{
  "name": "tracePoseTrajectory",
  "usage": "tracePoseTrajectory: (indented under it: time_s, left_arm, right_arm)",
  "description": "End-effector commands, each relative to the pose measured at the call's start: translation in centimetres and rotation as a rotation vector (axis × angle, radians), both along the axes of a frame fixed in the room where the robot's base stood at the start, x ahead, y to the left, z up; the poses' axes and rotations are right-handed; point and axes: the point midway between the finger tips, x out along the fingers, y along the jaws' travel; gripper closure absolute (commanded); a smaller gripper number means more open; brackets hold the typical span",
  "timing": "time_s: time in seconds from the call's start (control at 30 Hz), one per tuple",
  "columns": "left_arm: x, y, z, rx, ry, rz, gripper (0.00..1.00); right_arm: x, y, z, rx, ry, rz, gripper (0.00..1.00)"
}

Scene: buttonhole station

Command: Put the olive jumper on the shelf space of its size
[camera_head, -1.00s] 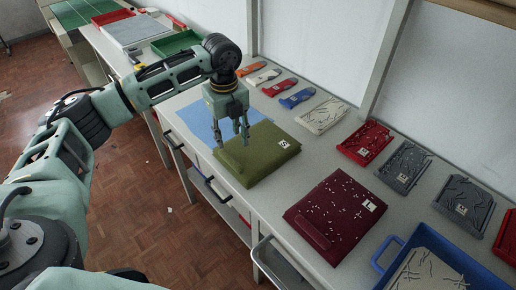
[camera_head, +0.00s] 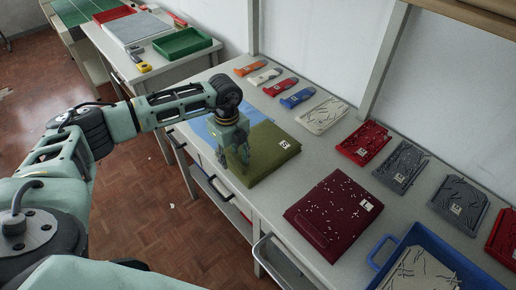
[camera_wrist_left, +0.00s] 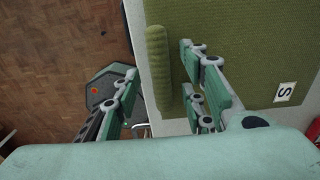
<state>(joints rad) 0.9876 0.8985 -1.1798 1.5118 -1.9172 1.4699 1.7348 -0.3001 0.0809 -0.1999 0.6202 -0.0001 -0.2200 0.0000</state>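The olive jumper (camera_head: 270,150) lies folded flat on the table, with a white size label on its right part. In the left wrist view the jumper (camera_wrist_left: 235,40) shows a rolled fold along its left edge, and the label (camera_wrist_left: 285,92) reads S. My left gripper (camera_head: 238,162) is at the jumper's left front edge. In the left wrist view its fingers (camera_wrist_left: 158,90) are apart, one side over the table's edge and the other over the jumper, with the rolled fold between them. Contact cannot be told. My right gripper is not in view.
A burgundy jumper (camera_head: 332,212) labelled L lies to the right, beside a blue tray (camera_head: 385,262). A blue sheet (camera_head: 200,126) lies left of the olive jumper. A brown board (camera_head: 470,14) runs top right.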

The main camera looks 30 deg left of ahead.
Motion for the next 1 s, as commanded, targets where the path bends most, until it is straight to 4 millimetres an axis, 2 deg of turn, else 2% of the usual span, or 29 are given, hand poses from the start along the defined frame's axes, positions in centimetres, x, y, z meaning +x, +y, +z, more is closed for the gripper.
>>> tracePoseTrajectory:
  time_s: [0.1,0.53,1.0]
  left_arm:
    - [0.00,0.00,-0.02,0.000,0.000,0.000,0.61]
    - [0.00,0.01,0.04,0.000,0.000,0.000,0.99]
    - [0.07,0.00,0.12,-0.001,-0.002,0.000,1.00]
  right_arm:
    - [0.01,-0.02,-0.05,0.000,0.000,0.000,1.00]
    - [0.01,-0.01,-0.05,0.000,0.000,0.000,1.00]
    - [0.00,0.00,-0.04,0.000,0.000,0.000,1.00]
